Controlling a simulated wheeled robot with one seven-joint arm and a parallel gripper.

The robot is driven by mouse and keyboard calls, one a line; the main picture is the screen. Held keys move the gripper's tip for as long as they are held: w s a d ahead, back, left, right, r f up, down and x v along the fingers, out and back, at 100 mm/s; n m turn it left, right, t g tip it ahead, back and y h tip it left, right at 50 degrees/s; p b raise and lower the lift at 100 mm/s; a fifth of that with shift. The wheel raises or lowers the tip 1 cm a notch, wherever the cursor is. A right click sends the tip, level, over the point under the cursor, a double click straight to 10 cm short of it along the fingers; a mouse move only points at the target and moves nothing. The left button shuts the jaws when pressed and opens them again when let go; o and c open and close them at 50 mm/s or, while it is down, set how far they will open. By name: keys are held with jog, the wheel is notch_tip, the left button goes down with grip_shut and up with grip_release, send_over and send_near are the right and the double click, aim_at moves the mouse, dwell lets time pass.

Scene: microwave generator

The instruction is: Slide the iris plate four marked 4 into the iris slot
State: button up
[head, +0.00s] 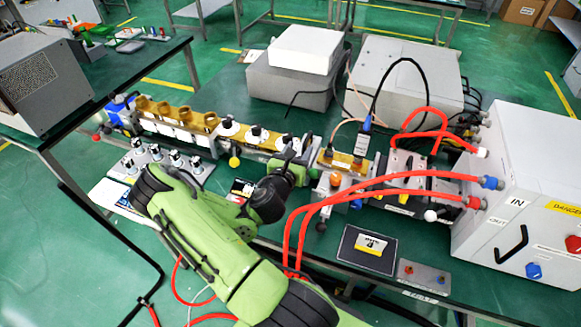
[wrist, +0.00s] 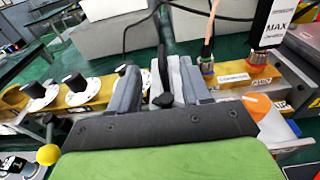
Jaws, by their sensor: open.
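My gripper (head: 292,168) is at the waveguide line, beside the grey flanged section near its middle. In the wrist view my open gripper (wrist: 158,72) has one grey finger on each side of a gap. A black knob or handle (wrist: 163,100) and pale grey upright plates (wrist: 176,76) show in or behind this gap; I cannot tell whether the fingers touch them. The iris slot appears to be among these plates, mostly hidden by the fingers. No plate marked 4 can be read. A grey tray (head: 131,160) holds several small dark-topped pieces, partly behind my arm.
The brass waveguide (head: 260,138) with white-based black knobs runs left of my gripper, with a yellow ball knob (head: 234,162) in front. Red hoses (head: 400,180) arch close on the right to the white cabinet (head: 535,190). A black pad (head: 350,258) bears a yellow-labelled piece (head: 370,244).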

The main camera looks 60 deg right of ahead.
jog(key=s+a+r+p, duration=0.1)
jog(key=a+p, duration=0.6)
jog(key=p, duration=0.3)
jog(key=shift+s+a, duration=0.15)
jog(key=shift+a, duration=0.1)
